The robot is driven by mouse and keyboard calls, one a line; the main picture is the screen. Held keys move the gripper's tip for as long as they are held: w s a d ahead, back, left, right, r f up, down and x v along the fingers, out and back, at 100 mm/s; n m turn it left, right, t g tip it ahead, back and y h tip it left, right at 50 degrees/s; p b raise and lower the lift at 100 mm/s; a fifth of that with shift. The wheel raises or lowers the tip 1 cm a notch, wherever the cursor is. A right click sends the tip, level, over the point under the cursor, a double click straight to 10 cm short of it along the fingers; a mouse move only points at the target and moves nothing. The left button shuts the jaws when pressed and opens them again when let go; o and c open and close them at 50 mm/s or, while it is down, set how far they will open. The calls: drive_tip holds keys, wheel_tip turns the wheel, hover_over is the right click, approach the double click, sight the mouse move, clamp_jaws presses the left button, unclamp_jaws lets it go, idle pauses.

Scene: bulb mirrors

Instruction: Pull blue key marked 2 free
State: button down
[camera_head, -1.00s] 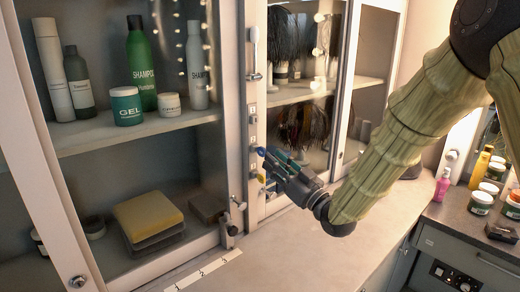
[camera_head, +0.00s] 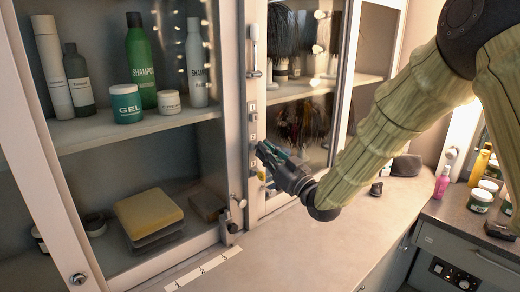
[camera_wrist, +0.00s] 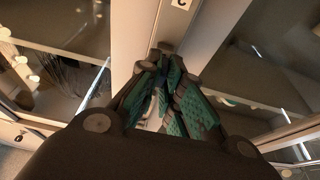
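My gripper (camera_head: 262,148) is at the narrow cabinet post (camera_head: 245,193), beside the column of small numbered plates. Its teal-padded fingers (camera_wrist: 165,70) come close together at the tips in the wrist view, below a marked plate (camera_wrist: 181,3). The blue key marked 2 cannot be made out clearly. The fingers cover the place in front of them, so I cannot tell whether the key is between them. A yellow key tag (camera_head: 262,175) hangs on the post just below the gripper.
A white strip marked 1, 2, 3 (camera_head: 203,270) lies on the counter (camera_head: 290,250). A glass door (camera_head: 300,120) stands right of the post. The counter's middle is clear.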

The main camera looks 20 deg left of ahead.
drive_tip(key=shift+s+d, duration=0.15)
drive_tip(key=shift+d, duration=0.1)
idle(0.7)
drive_tip(key=s+d, duration=0.4)
drive_tip(key=d, duration=0.2)
drive_tip(key=shift+s+d+b, duration=0.25)
drive_tip(key=shift+d+b, duration=0.15)
drive_tip(key=shift+b, duration=0.05)
idle(0.7)
drive_tip(key=shift+d, duration=0.1)
